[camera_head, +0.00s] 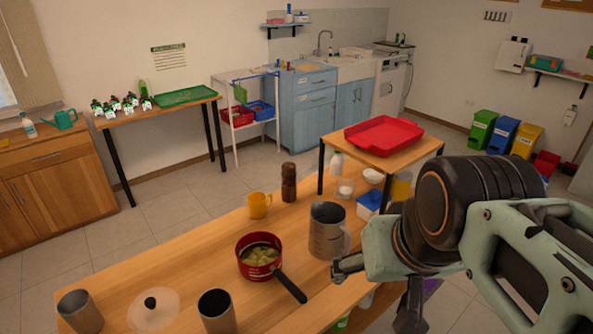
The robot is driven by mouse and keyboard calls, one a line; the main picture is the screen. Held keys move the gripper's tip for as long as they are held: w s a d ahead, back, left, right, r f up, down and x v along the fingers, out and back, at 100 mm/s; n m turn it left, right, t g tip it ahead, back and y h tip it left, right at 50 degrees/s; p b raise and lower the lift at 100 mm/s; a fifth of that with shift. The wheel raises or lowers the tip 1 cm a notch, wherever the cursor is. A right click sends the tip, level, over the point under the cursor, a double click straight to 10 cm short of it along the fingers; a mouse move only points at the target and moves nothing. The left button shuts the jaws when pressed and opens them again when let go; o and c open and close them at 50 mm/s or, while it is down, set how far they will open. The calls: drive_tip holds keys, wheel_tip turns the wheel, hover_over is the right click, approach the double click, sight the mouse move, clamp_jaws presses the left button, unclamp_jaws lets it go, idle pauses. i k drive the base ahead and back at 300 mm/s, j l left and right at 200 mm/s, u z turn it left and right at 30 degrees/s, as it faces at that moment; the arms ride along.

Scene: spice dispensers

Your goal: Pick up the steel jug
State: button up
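The steel jug (325,238) stands upright on the wooden table, with a dark top and its handle on the right side. My gripper (373,300) is just to the right of the jug and in front of it. Its two dark fingers are spread apart, one pointing left near the lower part of the jug and one pointing down. It is open, and I see nothing between the fingers. In this view the left finger comes close to the jug; I cannot tell whether they touch.
A red saucepan (258,262) with food stands left of the jug, its black handle (289,285) pointing toward the front right. A yellow mug (259,205) and a brown pepper mill (289,183) stand behind. Two metal cups and a glass lid (153,309) are front left. A small table with a red tray (384,136) is behind right.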

sight(327, 229)
drive_tip(key=i+l+u, duration=0.3)
drive_tip(key=l, duration=0.35)
drive_tip(key=i+l+u, duration=0.25)
drive_tip(key=i+l, duration=0.15)
drive_tip(key=l, duration=0.35)
drive_tip(key=i+l+u, duration=0.15)
drive_tip(key=l, duration=0.25)
